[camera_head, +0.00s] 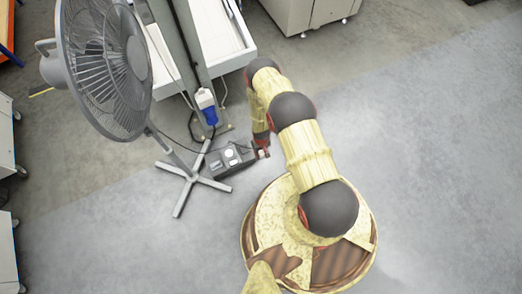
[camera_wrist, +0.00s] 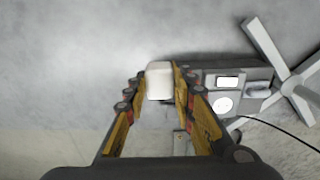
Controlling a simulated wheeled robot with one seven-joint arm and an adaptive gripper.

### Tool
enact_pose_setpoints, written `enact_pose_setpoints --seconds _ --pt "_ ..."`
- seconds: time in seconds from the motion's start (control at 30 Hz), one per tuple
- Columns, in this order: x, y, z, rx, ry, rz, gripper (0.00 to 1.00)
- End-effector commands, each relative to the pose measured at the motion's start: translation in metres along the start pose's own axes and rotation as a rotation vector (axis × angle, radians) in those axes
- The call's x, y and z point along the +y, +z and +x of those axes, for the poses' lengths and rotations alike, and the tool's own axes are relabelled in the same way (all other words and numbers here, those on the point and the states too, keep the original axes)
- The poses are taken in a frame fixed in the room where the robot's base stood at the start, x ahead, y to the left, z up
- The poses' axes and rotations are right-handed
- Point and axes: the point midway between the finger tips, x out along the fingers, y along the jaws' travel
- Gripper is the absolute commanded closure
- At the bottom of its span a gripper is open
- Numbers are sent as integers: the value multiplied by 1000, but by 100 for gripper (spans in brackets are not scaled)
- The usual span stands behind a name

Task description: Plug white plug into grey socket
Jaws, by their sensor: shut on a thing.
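A white plug (camera_wrist: 159,80) is held between the fingertips of my gripper (camera_wrist: 160,88) in the wrist view. In the head view my gripper (camera_head: 262,150) is low at the right end of a dark grey socket box (camera_head: 238,160) on the floor. The box (camera_wrist: 205,77) also shows in the wrist view, right of the plug, with a white rectangular outlet (camera_wrist: 229,82), a white round outlet (camera_wrist: 222,105) and a grey fitting (camera_wrist: 258,89) on it. The right finger covers the box's near end, so I cannot tell whether the plug touches it.
A grey standing fan (camera_head: 104,65) has its cross-shaped foot (camera_head: 192,178) against the box. A blue and white object (camera_head: 207,106) is by a dark post behind. A black cable (camera_wrist: 275,128) runs near the box. Open floor (camera_head: 440,170) lies to the right.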

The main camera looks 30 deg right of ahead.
Motion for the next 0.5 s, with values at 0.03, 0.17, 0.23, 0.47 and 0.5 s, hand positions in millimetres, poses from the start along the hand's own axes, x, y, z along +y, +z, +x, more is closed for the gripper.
enact_pose_setpoints --seconds 0.03,0.17,0.23,0.47,0.5 --pt "0 0 0 0 0 0 98" --pt "0 0 0 0 0 0 100" --pt "0 0 0 0 0 0 100" --pt "-5 -5 2 1 0 -2 100" --pt "-7 -7 3 1 0 -3 100"
